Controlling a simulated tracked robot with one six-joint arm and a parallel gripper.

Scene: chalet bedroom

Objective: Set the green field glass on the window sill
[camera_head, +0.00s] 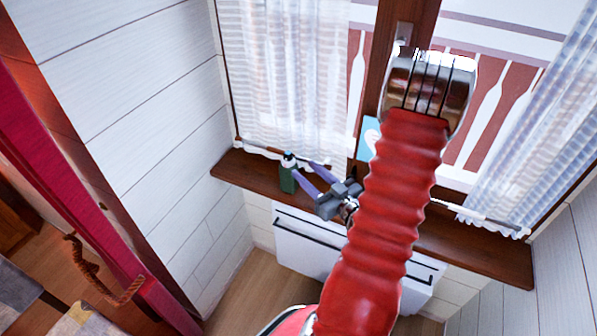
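The green field glass (287,180) stands upright near the left end of the brown wooden window sill (236,172). It has a dark green body and a pale band near its dark top. My gripper (305,169) is just to its right, with its two purplish fingers spread apart and pointing toward the glass and the window. The left fingertip overlaps the right edge of the glass in the picture; I cannot tell whether they touch. Nothing shows between the fingers. My red arm hides the middle of the sill.
Sheer white curtains (285,75) hang just behind the sill. A light blue card (369,137) with a white shape is partly hidden behind my arm. A white radiator (300,250) is below the sill. The sill's right part (480,250) looks clear.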

